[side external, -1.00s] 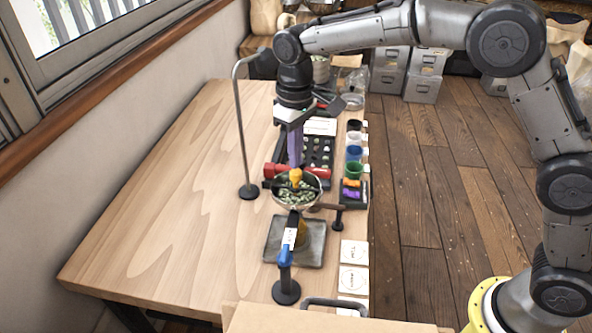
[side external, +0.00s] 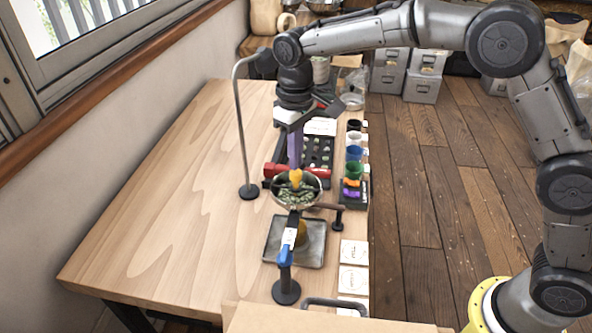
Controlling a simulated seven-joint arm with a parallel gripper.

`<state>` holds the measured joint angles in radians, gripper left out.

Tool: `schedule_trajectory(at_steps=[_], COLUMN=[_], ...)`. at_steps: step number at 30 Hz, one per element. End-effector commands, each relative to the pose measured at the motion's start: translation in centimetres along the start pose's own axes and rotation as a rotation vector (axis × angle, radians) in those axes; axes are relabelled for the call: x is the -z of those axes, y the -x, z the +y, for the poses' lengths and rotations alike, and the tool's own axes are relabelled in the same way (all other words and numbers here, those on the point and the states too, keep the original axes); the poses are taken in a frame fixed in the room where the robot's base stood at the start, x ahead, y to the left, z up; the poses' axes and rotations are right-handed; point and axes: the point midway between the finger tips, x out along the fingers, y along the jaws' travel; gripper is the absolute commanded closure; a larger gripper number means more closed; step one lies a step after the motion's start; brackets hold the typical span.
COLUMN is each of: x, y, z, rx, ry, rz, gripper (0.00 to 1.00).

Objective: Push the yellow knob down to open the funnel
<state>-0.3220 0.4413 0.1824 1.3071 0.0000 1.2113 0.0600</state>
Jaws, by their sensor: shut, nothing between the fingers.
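The yellow knob (side external: 295,177) stands up in the middle of the round funnel (side external: 314,199), which is held on a stand and has green beans in it. My gripper (side external: 295,165) points straight down with its purple fingers shut. Its fingertips are right above the knob and appear to touch its top. The fingers hide part of the knob, and I cannot tell how far down it sits. A brownish-yellow heap (side external: 302,233) shows below the funnel.
A dark square tray (side external: 312,258) lies under the funnel. A blue-handled post (side external: 285,270) stands in front, and a thin lamp-like stand (side external: 244,140) rises at left. Several coloured cups (side external: 354,153) line the right edge. The table's left side is clear.

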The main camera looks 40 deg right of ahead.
Motion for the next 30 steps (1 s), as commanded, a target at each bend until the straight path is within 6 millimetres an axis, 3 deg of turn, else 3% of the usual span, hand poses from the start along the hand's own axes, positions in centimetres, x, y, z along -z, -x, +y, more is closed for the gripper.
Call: schedule_trajectory(at_steps=[30], x=[0.0], y=[-1.9], z=[0.0], rx=[0.0], ry=[0.0], rz=[-0.001], gripper=[1.0])
